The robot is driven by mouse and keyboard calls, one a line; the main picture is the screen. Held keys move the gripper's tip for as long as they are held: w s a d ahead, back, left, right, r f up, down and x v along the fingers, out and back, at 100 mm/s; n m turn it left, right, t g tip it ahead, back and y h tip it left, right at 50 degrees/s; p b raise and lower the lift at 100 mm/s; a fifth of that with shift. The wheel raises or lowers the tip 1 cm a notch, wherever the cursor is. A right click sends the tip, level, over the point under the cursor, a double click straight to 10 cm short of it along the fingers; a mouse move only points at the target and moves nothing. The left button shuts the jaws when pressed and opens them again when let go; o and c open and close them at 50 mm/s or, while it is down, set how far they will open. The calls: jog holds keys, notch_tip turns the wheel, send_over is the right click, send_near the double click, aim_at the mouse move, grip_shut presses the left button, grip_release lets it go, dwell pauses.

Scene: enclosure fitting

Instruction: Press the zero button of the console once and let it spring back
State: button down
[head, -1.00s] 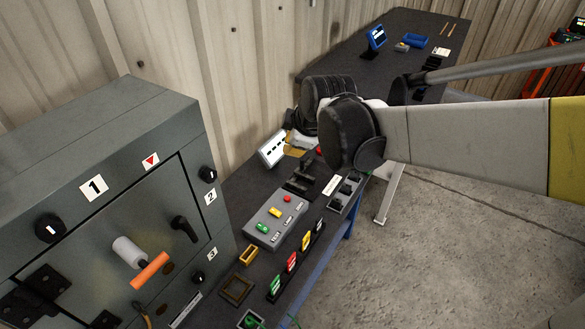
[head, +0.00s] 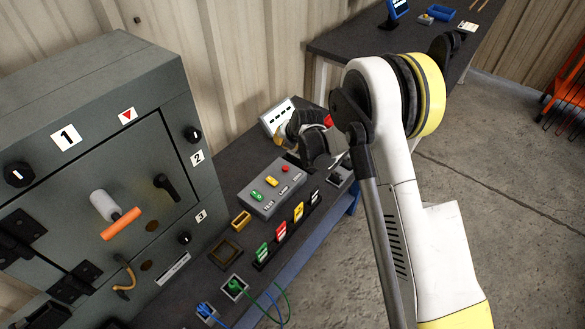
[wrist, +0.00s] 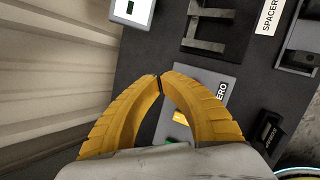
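The console (head: 272,188) is a grey box on the bench in the head view, with green, yellow and red buttons in a row and a label by each. The red button (head: 285,168) is at the far end. The red button is hidden there. My gripper (wrist: 160,78) has its yellow fingertips together, holding nothing visible. In the head view my wrist covers most of it, just behind the console; contact cannot be told.
A grey cabinet (head: 100,140) with knobs stands at the left. Coloured tags (head: 281,230) stand in front of the console. A white display box (head: 277,117) and a dark bracket (wrist: 205,30) are close to my gripper. The wall runs behind the bench.

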aim_at(283, 166)
jog(key=shift+f, duration=0.15)
jog(key=shift+f+b, duration=2.65)
jog(key=shift+f, duration=1.7)
jog(key=shift+f, duration=0.1)
jog(key=shift+f+b, duration=0.3)
jog(key=shift+b, duration=0.15)
jog(key=shift+f, duration=0.45)
jog(key=shift+r, duration=0.9)
jog(key=shift+r+p, duration=1.3)
jog(key=shift+r, duration=1.2)
